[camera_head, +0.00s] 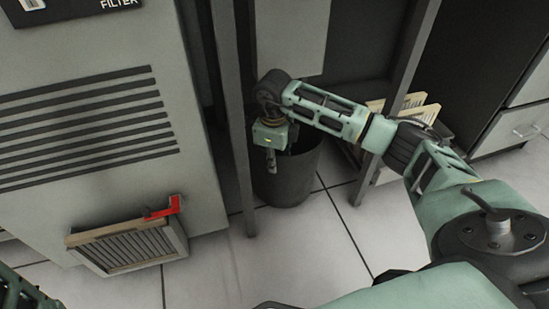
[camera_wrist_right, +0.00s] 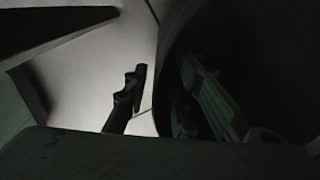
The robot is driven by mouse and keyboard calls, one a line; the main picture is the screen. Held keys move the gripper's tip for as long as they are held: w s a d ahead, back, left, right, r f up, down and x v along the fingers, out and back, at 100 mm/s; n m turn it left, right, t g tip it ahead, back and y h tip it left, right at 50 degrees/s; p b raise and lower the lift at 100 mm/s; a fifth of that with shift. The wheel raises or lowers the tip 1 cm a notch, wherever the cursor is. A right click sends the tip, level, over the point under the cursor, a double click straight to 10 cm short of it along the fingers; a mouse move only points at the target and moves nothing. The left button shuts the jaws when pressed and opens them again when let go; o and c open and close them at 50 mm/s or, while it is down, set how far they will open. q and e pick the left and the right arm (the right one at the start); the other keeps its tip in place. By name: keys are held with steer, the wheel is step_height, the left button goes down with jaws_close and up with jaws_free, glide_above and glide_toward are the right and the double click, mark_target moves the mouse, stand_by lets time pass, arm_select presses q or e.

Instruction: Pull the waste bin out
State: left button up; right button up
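The waste bin (camera_head: 290,180) is a dark, round, open-topped bin on the tiled floor, between the dark legs of a frame. My right gripper (camera_head: 271,160) reaches down at the bin's near left rim and hides part of it. In the right wrist view, the bin (camera_wrist_right: 265,60) fills the dark right side. My right gripper's two fingers (camera_wrist_right: 165,98) are spread apart there, one over the pale floor and one in front of the dark bin. The bin's edge shows between them. I cannot tell whether either finger touches it. My left gripper is not in view.
A grey cabinet (camera_head: 90,125) with a vent grille stands at left, with a framed filter (camera_head: 125,250) low on its front. A dark frame leg (camera_head: 236,130) stands close left of the bin. Cards in a box (camera_head: 405,108) lie at right. The floor (camera_head: 310,245) in front is clear.

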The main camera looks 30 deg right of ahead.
jaws_close()
stand_by(0.8)
